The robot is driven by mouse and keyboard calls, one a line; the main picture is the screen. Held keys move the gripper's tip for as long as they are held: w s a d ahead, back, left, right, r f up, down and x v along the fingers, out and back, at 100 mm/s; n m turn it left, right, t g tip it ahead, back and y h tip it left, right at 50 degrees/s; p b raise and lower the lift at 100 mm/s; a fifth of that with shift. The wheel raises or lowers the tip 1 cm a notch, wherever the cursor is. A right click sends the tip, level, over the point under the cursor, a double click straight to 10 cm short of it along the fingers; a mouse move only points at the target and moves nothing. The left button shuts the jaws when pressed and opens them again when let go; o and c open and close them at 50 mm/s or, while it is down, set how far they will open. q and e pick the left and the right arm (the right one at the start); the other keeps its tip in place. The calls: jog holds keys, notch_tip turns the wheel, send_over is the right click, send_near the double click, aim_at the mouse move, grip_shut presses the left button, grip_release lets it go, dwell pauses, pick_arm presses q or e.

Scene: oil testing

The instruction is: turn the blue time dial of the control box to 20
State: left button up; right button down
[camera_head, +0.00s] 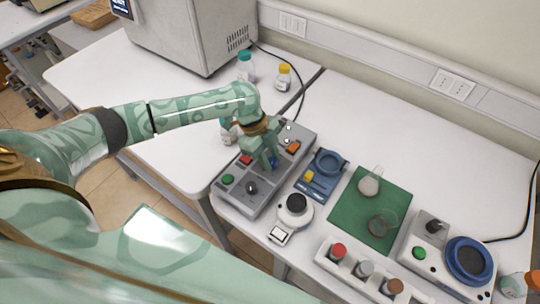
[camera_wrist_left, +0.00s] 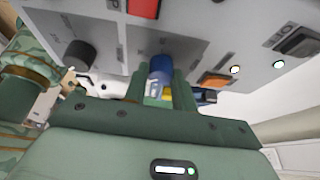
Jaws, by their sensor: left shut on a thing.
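The grey control box (camera_head: 237,197) stands on the white table left of centre in the head view. It has a green button (camera_head: 228,179), a black knob (camera_head: 252,188), a red switch (camera_head: 246,159) and an orange switch (camera_head: 293,147). My left gripper (camera_head: 266,158) is over the middle of the box. In the left wrist view, the blue time dial (camera_wrist_left: 160,65) sits between its two fingers (camera_wrist_left: 160,90), which are shut on it. The dial's scale and setting cannot be read. In the head view the gripper mostly hides the dial. My right gripper is not in view.
A blue device (camera_head: 323,174) and a round-topped device (camera_head: 295,206) stand right of the box. A green mat (camera_head: 349,213) holds glass flasks. A white rack (camera_head: 350,270) holds several vials. Bottles (camera_head: 246,68) and a large grey machine (camera_head: 185,35) stand behind.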

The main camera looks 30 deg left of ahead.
pick_arm(q)
jog(key=m, duration=0.2)
jog(key=m+g, duration=0.1)
jog(key=m, duration=0.1)
jog(key=shift+w+d+g+p, duration=0.1)
jog(key=shift+w+g+p, duration=0.05)
jog(key=shift+g+p, duration=0.2)
jog(key=m+g+y, duration=0.1)
jog(key=m, duration=0.2)
jog(key=m+y, duration=0.1)
jog(key=m, duration=0.2)
jog(key=shift+w+g+p, duration=0.1)
jog(key=shift+g+p, duration=0.2)
jog(key=shift+g, duration=0.05)
jog(key=shift+m, duration=0.3)
jog(key=o, duration=1)
jog(key=p+v, duration=0.2)
jog(key=v, duration=1.4)
jog(key=shift+r+p, duration=0.2)
jog(key=shift+p, duration=0.1)
jog(key=shift+f, duration=0.1)
